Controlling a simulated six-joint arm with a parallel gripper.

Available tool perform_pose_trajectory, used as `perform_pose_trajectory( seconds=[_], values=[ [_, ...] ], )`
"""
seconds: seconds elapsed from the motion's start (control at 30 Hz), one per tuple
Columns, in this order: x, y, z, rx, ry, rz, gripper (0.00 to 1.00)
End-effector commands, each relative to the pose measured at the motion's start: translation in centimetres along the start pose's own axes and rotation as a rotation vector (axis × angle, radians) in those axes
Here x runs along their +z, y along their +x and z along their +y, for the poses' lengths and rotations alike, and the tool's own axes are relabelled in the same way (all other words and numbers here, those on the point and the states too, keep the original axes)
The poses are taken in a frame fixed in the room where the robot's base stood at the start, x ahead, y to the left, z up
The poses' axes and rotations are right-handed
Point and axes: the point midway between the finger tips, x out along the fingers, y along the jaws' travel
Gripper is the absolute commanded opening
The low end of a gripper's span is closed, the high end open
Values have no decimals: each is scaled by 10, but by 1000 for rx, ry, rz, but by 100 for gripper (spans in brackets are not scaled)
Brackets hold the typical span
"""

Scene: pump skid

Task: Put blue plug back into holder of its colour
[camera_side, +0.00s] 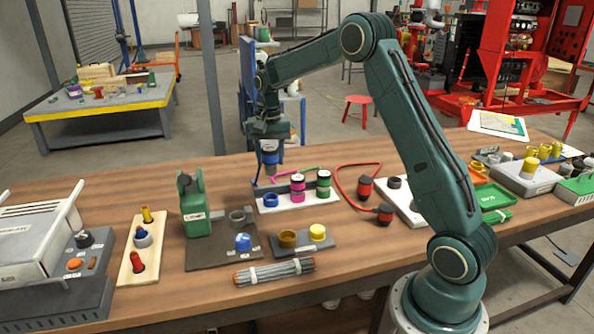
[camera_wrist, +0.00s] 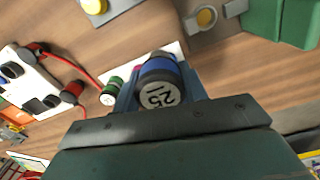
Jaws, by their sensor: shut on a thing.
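My gripper (camera_side: 269,148) is shut on the blue plug (camera_side: 270,158) and holds it upright in the air. In the wrist view the blue plug (camera_wrist: 160,72) shows a blue band and a dark numbered cap between the fingers. Below it in the side view is the blue ring holder (camera_side: 271,200), at the left end of a white board (camera_side: 296,206). The blue holder looks empty; a clear gap separates it from the plug. In the wrist view the plug and fingers hide the blue holder.
A pink plug (camera_side: 297,181) and a green plug (camera_side: 323,178) stand on the white board, right of the blue holder. A red cable (camera_side: 338,184) with dark-and-red connectors lies to the right. A green fixture (camera_side: 194,206) stands left; a blue knob (camera_side: 243,242) is nearer.

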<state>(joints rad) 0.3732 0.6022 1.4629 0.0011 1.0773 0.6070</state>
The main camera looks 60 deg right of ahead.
Motion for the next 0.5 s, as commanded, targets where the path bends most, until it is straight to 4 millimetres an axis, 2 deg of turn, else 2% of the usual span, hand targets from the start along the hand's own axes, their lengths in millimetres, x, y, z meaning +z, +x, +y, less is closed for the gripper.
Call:
perform_pose_trajectory(
  seconds=[0.03,0.23,0.5],
  values=[
    [-11,8,-1,1,3,-1,15],
    [-44,32,-5,0,2,0,15],
    [-69,54,-6,0,0,1,15]
  ],
)
